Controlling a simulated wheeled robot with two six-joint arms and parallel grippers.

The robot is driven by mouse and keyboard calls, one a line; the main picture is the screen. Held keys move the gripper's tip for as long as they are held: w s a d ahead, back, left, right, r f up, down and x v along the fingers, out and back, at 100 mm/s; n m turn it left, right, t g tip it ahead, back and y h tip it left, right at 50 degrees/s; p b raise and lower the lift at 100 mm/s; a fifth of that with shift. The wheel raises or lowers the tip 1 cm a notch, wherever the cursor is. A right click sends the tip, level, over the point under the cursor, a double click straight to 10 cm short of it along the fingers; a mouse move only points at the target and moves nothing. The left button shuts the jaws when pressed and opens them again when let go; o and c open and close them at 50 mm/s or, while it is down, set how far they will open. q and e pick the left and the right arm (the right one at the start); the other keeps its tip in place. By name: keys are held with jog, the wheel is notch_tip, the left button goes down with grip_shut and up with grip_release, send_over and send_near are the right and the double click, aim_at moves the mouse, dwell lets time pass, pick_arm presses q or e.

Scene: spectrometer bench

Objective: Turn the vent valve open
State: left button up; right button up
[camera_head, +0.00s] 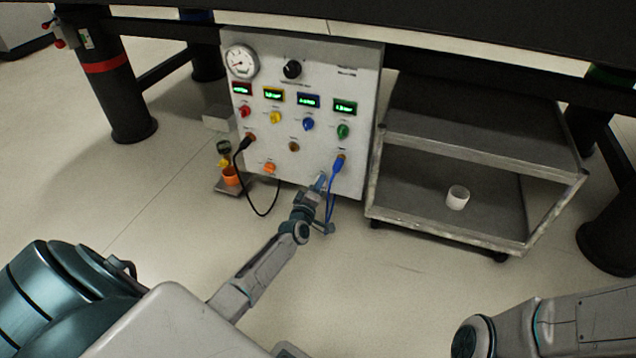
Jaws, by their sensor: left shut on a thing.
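The white instrument panel (308,135) stands under the dark bench and faces me. My left gripper (320,183) reaches up to the low right part of its face. It is shut on a small part there, which I take to be the vent valve. The jaws hide nearly all of it, so its angle cannot be read. An orange knob (270,168) sits to the left, low on the panel. A blue cable (333,180) hangs from a port just right of my left gripper. My right arm shows at the lower right, but its gripper is out of view.
The panel also carries a round gauge (240,62), a black knob (292,69), several lit displays and coloured knobs. A black cable (257,205) loops below it. A grey cart (470,165) holding a white cup (457,197) stands to the right. The front floor is clear.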

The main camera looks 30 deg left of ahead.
pick_arm(q)
jog(key=shift+m+p, duration=0.65)
jog(key=shift+m, duration=0.95)
jog(key=o, duration=1)
